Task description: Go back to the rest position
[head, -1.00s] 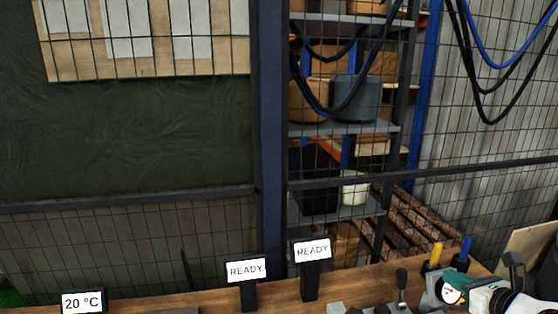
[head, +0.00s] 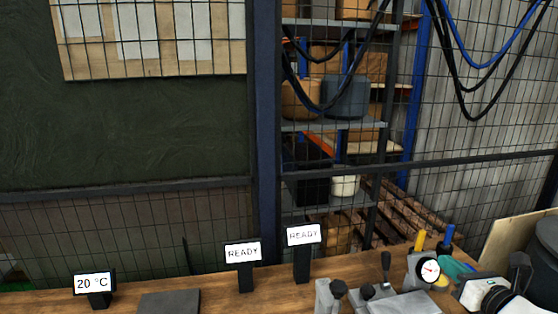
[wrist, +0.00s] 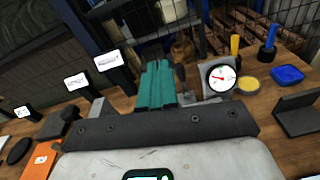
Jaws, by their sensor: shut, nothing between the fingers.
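My gripper (head: 455,268) is at the lower right of the head view, beside the dial gauge (head: 429,271), with my white and black arm behind it. In the wrist view its teal fingers (wrist: 157,85) lie together with nothing between them, pointing away over the wooden bench (head: 217,292). The gripper is shut and empty. How high it is above the bench is hard to tell.
Two READY signs (head: 242,252) (head: 303,235) and a 20 °C sign (head: 93,283) stand on the bench. The wrist view shows a blue dish (wrist: 287,74), a yellow tin (wrist: 248,86) and a dark angle block (wrist: 298,115). A mesh fence (head: 120,235) stands behind the bench.

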